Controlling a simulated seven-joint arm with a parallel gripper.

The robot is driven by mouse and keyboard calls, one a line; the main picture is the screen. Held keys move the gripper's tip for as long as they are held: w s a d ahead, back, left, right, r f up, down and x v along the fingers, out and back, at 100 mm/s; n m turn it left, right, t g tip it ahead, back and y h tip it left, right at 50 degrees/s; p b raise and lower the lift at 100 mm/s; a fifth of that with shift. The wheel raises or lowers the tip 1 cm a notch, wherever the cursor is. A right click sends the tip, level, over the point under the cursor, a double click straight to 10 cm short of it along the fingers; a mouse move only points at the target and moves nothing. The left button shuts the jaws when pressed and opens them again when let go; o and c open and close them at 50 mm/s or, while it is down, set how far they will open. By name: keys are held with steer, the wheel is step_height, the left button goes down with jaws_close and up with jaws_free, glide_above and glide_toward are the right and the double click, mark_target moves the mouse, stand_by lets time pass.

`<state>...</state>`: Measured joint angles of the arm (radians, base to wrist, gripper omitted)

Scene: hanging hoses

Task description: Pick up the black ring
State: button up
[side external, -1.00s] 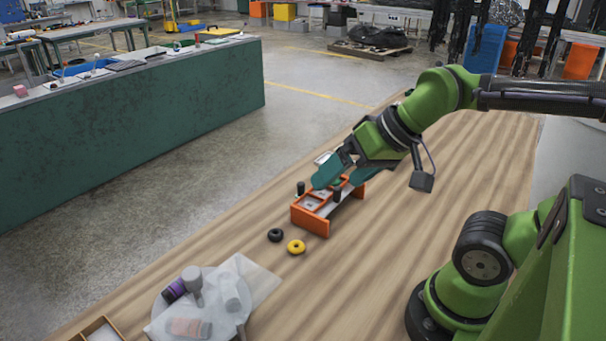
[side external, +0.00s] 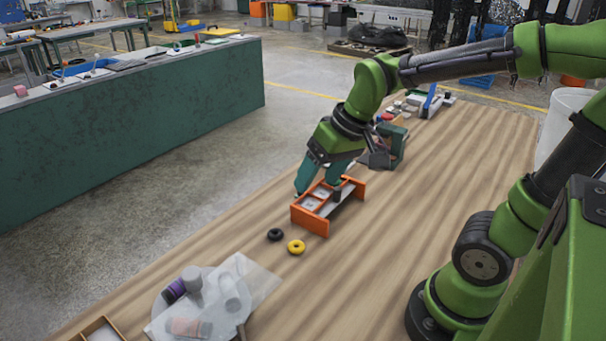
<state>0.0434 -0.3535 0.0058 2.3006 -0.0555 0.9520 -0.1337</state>
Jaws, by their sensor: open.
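The black ring (side external: 275,235) lies flat on the wooden table, just left of a yellow ring (side external: 296,247), with a small gap between them. My gripper (side external: 316,182) has teal fingers and is open. It hangs at the far left side of an orange rack (side external: 312,220), behind and to the right of the black ring, apart from it. The rack's near end hides nothing of the ring. The fingertips are partly hidden behind the rack, so I cannot tell whether they touch it.
The orange rack has compartments and a dark peg (side external: 337,195). A round tray (side external: 160,318) with a purple-capped bottle and clear sheeting stands at the front left. A wooden box (side external: 98,330) is at the bottom edge. Tools lie at the table's far end. The table's middle right is clear.

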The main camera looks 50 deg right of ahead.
steer(key=w+d+f+n+g, duration=0.3)
steer(key=w+f+n, duration=0.25)
steer(key=w, duration=0.35)
steer(key=n, duration=0.4)
glide_above(281, 231)
steer(key=shift+h, duration=0.3)
step_height(281, 231, down, 10)
steer(key=shift+d+f, duration=0.1)
steer(key=shift+f, duration=0.1)
steer(key=shift+w+a+f, duration=0.1)
steer(key=shift+a+f, duration=0.1)
steer(key=shift+f, duration=0.7)
steer(key=shift+w+a+f, duration=0.1)
steer(key=shift+a+f, duration=0.05)
steer(key=shift+f, duration=0.7)
steer(key=shift+w+a+f, duration=0.1)
steer(key=shift+a+f, duration=0.1)
steer(key=shift+f, duration=0.7)
steer(key=shift+c, duration=0.4)
steer(key=c, duration=1.1)
steer(key=shift+o, duration=0.2)
steer(key=shift+r, duration=0.15)
